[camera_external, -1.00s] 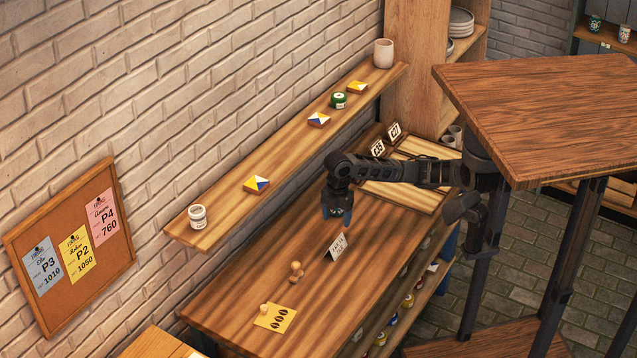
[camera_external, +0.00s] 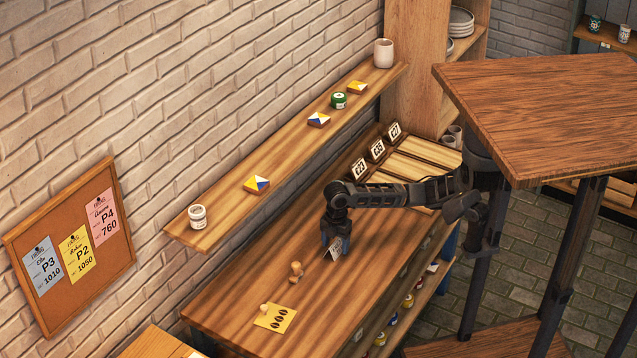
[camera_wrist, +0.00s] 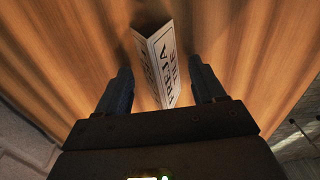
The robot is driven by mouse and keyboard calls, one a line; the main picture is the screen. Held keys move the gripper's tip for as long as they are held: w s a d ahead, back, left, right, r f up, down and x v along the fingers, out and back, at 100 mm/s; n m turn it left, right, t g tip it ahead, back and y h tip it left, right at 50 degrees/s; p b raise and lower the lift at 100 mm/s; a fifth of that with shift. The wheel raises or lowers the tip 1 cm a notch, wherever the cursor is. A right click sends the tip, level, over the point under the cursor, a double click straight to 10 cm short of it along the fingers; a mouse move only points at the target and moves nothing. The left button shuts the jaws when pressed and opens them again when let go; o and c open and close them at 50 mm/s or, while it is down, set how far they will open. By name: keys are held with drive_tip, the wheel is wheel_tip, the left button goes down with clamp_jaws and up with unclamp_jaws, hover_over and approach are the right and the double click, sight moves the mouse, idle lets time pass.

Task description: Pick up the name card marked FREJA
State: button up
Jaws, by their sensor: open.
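The name card marked FREJA (camera_wrist: 161,62) is a white tent-folded card with dark lettering. It stands on the wooden table and shows in the wrist view between the two dark fingers of my gripper (camera_wrist: 160,85). The fingers are open, one on each side of the card, with a gap visible on both sides. In the external view my gripper (camera_external: 334,244) is low over the table, and the card (camera_external: 336,246) is partly hidden by it.
A wooden stamp (camera_external: 296,271) and a yellow card with dark ovals (camera_external: 275,318) lie nearer on the table (camera_external: 240,300). Number signs (camera_external: 377,150) stand by a wooden tray (camera_external: 425,160) behind. A wall shelf (camera_external: 225,225) runs along the left, and a high tabletop (camera_external: 550,110) is at right.

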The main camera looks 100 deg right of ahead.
drive_tip(key=shift+c, duration=0.3)
drive_tip(key=c, duration=1.1)
drive_tip(key=shift+o, duration=0.2)
drive_tip(key=shift+r, duration=0.1)
